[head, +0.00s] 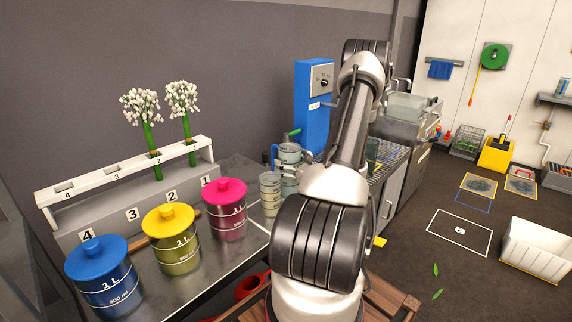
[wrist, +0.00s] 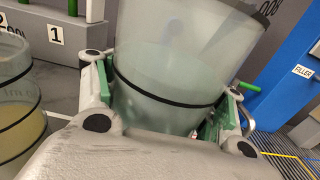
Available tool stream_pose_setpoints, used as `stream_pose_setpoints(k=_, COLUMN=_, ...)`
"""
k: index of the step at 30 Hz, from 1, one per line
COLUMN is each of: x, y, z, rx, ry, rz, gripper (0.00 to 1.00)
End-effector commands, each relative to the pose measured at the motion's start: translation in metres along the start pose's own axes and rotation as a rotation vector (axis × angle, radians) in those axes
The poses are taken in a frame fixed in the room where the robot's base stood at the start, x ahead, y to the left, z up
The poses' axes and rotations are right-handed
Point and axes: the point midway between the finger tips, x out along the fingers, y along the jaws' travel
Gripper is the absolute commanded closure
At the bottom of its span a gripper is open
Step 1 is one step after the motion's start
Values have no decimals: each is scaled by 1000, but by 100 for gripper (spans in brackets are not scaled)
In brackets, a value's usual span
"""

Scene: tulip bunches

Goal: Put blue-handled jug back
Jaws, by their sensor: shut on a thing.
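In the wrist view my gripper (wrist: 168,98) is shut around a large translucent jug (wrist: 165,65) with a dark rim and a black band. The green pads of the fingers lie against its two sides. The jug looks slightly tilted in that view, and its handle cannot be made out. In the head view a pale jug (head: 290,154) with a blue part at its left side shows just left of my arm, which hides most of my gripper. A second, banded clear jug (head: 270,190) stands in front of it; a yellowish banded vessel (wrist: 14,100) shows at left in the wrist view.
Blue (head: 97,275), yellow (head: 171,240) and magenta (head: 224,208) lidded jars stand on the metal bench. A numbered rack (head: 130,175) with two white flower bunches stands behind them. A blue filler (head: 313,105) stands beyond. A white crate (head: 535,250) is on the floor at right.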

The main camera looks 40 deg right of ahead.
Motion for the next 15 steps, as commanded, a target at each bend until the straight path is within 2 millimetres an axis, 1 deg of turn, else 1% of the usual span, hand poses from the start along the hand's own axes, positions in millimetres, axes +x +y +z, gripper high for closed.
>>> stream_pose_setpoints(k=8, x=0, y=0, z=-1, rx=0, ry=-2, rz=0, gripper=92)
stream_pose_setpoints(k=9, x=0, y=0, z=-2, rx=0, ry=0, rz=0, gripper=31)
stream_pose_setpoints(k=11, x=0, y=0, z=-2, rx=0, ry=0, rz=0, gripper=20)
stream_pose_setpoints(k=12, x=0, y=0, z=-2, rx=0, ry=0, rz=0, gripper=13)
stream_pose_setpoints(k=13, x=0, y=0, z=-2, rx=0, ry=0, rz=0, gripper=9)
stream_pose_setpoints(k=15, x=0, y=0, z=-2, rx=0, ry=0, rz=0, gripper=9)
